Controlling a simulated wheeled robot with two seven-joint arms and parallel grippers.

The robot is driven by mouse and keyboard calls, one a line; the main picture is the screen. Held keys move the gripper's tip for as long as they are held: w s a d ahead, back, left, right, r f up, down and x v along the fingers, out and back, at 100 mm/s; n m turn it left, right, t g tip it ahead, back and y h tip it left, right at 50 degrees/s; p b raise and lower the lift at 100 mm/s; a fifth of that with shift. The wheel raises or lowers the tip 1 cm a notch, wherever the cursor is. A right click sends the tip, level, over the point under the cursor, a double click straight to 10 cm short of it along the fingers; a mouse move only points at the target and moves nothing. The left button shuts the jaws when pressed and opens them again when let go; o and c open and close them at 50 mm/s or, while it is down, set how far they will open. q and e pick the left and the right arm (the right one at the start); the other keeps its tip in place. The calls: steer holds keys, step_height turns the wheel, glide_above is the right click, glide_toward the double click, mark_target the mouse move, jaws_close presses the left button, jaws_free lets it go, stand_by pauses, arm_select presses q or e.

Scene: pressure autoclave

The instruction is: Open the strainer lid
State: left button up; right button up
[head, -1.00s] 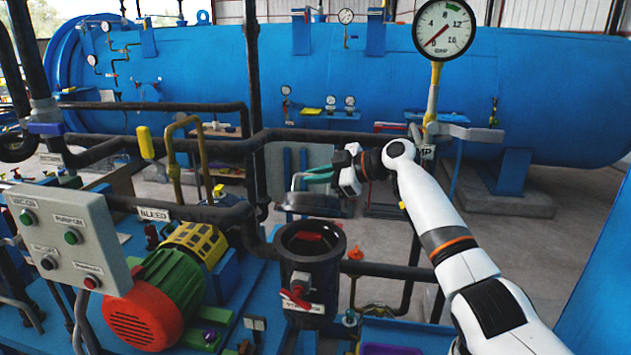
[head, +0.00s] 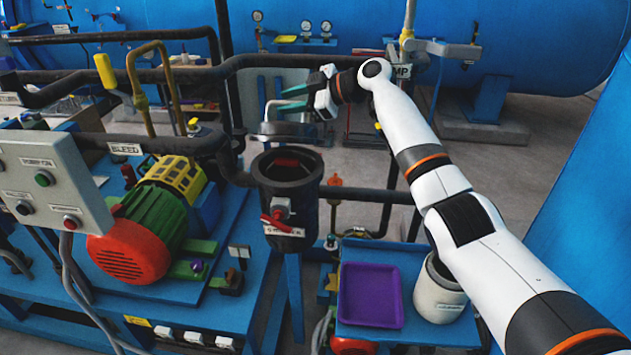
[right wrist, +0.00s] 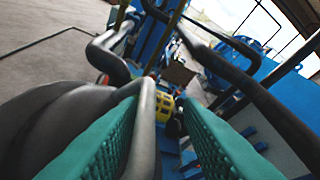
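The strainer (head: 287,205) is a black upright cylinder with an open top and a red-handled clamp on its front. Its dark lid (head: 288,131) is swung up and sits above and behind the open mouth, seen nearly edge-on. A grey bar handle (head: 268,113) stands up from the lid. My right gripper (head: 292,104) has green fingers at this handle. In the right wrist view the handle (right wrist: 146,118) passes between the fingers, close to the left one, with a gap to the right finger, so the gripper looks open. The lid (right wrist: 60,115) shows dark at left. My left gripper is out of view.
A control box (head: 50,180) and a green-and-red motor (head: 150,225) stand left of the strainer. Black pipes (head: 170,70) run behind. A purple tray (head: 370,295) and a white jar (head: 438,290) stand at front right, below my right arm.

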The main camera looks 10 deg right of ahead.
mark_target(289, 141)
steer(key=shift+f, duration=0.15)
steer(key=shift+s, duration=0.25)
steer(key=s+f+n+t, duration=0.1)
steer(key=s+f, duration=0.1)
steer(key=s+a+f+n+t+p, duration=0.1)
steer(key=s, duration=0.1)
steer(key=s+f+n+p, duration=0.1)
steer(key=s+f+n, duration=0.1)
steer(key=shift+s+a+f+t, duration=0.1)
steer(key=shift+a+f+t, duration=0.25)
steer(key=shift+t, duration=0.05)
steer(key=b+v, duration=0.5)
steer(key=v, duration=0.7)
steer(key=s+a+f+m+h, duration=0.1)
steer(key=s+f+m, duration=0.1)
steer(key=f, duration=0.4)
steer(key=s+a+f+m+g+h, duration=0.1)
steer(key=s+f+m, duration=0.1)
steer(key=s+f, duration=0.2)
steer(key=s+a+f+m+g+h, duration=0.1)
steer(key=s+f+m, duration=0.1)
steer(key=f, duration=0.8)
steer(key=shift+s+a+h+p, duration=0.3)
steer(key=shift+s+p, duration=0.05)
steer(key=shift+s, duration=0.45)
